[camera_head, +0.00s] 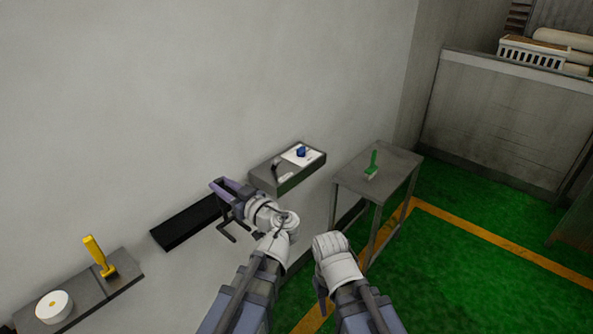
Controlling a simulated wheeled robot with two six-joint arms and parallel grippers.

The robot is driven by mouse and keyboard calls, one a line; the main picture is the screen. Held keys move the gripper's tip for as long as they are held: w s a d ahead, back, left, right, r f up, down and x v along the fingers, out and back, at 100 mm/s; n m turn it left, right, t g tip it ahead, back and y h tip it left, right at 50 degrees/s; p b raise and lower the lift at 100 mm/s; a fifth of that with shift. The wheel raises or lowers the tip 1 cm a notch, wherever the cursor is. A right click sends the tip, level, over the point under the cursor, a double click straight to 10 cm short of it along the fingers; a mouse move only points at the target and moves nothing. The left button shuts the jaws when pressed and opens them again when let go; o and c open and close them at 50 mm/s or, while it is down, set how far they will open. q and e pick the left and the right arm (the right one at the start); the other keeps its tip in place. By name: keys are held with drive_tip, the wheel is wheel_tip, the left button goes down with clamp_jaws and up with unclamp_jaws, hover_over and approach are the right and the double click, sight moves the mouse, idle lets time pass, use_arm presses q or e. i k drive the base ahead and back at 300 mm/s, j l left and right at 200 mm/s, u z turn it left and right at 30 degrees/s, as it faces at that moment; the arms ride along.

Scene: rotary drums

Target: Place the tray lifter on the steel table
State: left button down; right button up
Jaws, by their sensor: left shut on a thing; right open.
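My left gripper (223,197) is shut on a thin dark bracket-like thing (228,232), which I take for the tray lifter. It hangs below the jaws, in front of the wall and by the right end of a black shelf. Its full shape is partly hidden by my gripper and wrist. The steel table (402,163) stands to the right, apart from it. My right gripper (320,289) is mostly hidden behind its own white wrist, in front of the table; it is open and holds nothing that I can see.
A green-handled brush (372,165) is on the steel table, with bare top around it. A wall shelf (314,166) bears a white board and a blue thing. The black shelf (185,223) looks empty. A left shelf (124,281) holds a yellow-handled tool and a white roll.

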sight(390, 157)
drive_tip(key=i+l, duration=0.7)
drive_tip(key=l, duration=0.15)
drive_tip(key=i+l, duration=1.45)
drive_tip(key=l, duration=0.2)
drive_tip(key=i+l, duration=0.75)
